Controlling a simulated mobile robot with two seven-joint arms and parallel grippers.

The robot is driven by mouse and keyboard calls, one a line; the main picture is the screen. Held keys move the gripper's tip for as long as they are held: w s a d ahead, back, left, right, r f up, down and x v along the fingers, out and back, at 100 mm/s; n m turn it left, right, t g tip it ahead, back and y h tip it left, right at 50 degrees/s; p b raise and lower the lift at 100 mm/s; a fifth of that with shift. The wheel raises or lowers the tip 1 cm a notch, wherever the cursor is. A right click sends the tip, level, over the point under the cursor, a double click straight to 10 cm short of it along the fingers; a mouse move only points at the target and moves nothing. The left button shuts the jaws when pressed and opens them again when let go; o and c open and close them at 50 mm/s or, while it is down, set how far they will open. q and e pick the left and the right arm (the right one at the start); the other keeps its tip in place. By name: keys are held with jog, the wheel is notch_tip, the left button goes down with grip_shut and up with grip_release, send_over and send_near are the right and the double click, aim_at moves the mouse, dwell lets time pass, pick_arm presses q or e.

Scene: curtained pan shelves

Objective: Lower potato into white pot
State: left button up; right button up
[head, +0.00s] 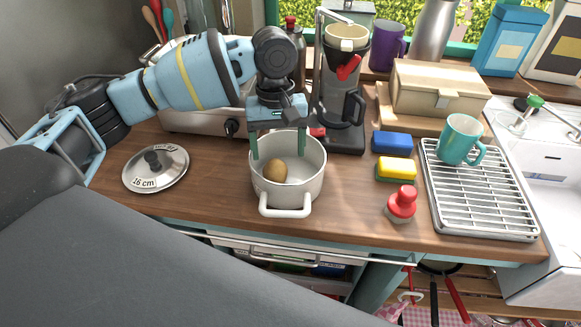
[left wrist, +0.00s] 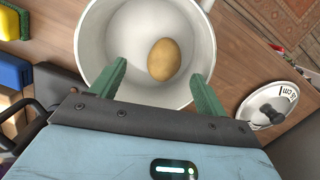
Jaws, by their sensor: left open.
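The white pot (head: 290,197) stands on the wooden counter with its lid off, and it also shows in the left wrist view (left wrist: 95,35). The brown potato (head: 274,171) is inside the pot; in the left wrist view the potato (left wrist: 163,60) appears against the pot's white bottom. My left gripper (head: 279,157) points down over the pot with its green fingers spread apart. In the left wrist view the left gripper (left wrist: 160,85) has a finger on each side of the potato, with gaps, and holds nothing. My right gripper is not in view.
The pot lid (head: 156,168) lies left of the pot. A coffee maker (head: 342,100) stands behind it.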

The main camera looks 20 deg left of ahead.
pick_arm(q)
notch_tip(320, 180, up, 6)
jog(key=shift+w+a, duration=0.15)
jog(key=shift+w, duration=0.15)
dwell(0.3)
